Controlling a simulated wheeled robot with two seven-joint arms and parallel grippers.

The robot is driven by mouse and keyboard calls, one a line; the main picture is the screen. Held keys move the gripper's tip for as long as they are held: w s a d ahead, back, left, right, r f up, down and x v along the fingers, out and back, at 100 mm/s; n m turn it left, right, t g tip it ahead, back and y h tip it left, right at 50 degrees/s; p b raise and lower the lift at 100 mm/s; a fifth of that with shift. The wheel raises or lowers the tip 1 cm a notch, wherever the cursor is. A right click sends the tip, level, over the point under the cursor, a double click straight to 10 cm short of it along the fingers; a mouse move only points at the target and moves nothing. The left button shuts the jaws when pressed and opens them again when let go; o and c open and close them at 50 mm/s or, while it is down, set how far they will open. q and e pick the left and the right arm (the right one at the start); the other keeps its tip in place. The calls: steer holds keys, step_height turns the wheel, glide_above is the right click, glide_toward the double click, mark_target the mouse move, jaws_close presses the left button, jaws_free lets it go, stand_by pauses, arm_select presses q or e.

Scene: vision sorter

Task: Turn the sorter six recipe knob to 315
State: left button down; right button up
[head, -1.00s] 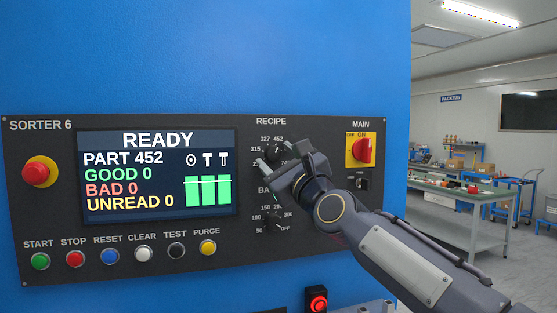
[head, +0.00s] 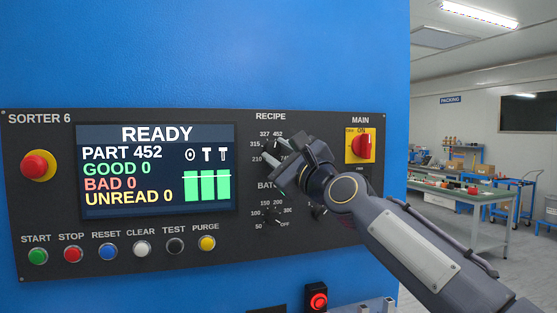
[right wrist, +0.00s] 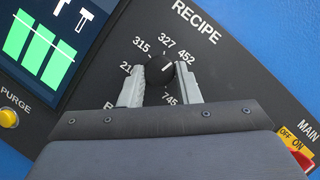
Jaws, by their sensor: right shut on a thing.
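The round black recipe knob (right wrist: 160,71) sits on the dark panel under the RECIPE label. Its white pointer line aims toward the 452 label (right wrist: 187,60). The 315 label (right wrist: 141,45) is to the upper left of the knob. My right gripper (right wrist: 166,77) has one finger on each side of the knob and is shut on it. In the head view my right gripper (head: 275,160) covers most of the knob and some of its scale. The display (head: 155,170) reads READY and PART 452. My left gripper is not in view.
The BATCH knob (head: 274,216) is just below my right gripper. The red MAIN switch (head: 362,147) on its yellow plate is to the right. A red mushroom button (head: 37,166) and a row of small buttons are at the left. A workbench (head: 455,206) stands behind at the right.

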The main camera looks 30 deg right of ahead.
steer(key=shift+d+n, duration=0.1)
steer(key=shift+n, duration=0.5)
steer(key=shift+r+n+g+y, duration=0.1)
steer(key=shift+n+g+y, duration=0.4)
steer(key=shift+n, duration=0.6)
steer(key=n, duration=0.1)
steer(key=n+g+p, duration=0.1)
steer(key=n+p, duration=0.1)
steer(key=n, duration=0.1)
steer(key=shift+r+y, duration=0.3)
steer(key=shift+y, duration=0.1)
steer(key=n+g+p, duration=0.1)
steer(key=n+p, duration=0.1)
steer(key=n+g+p, duration=0.1)
steer(key=n+p, duration=0.1)
steer(key=p, duration=0.1)
steer(key=n+g+p, duration=0.1)
steer(key=n+p, duration=0.1)
steer(key=shift+r+n, duration=0.3)
steer(key=shift+n+g+h+p, duration=0.45)
steer(key=shift+n+p, duration=0.35)
steer(key=shift+p, duration=0.25)
steer(key=shift+f+n+h+p, duration=0.1)
steer(key=shift+n+h+p, duration=0.25)
steer(key=shift+n+p, duration=0.25)
steer(key=o, duration=1)
steer(key=shift+c, duration=0.2)
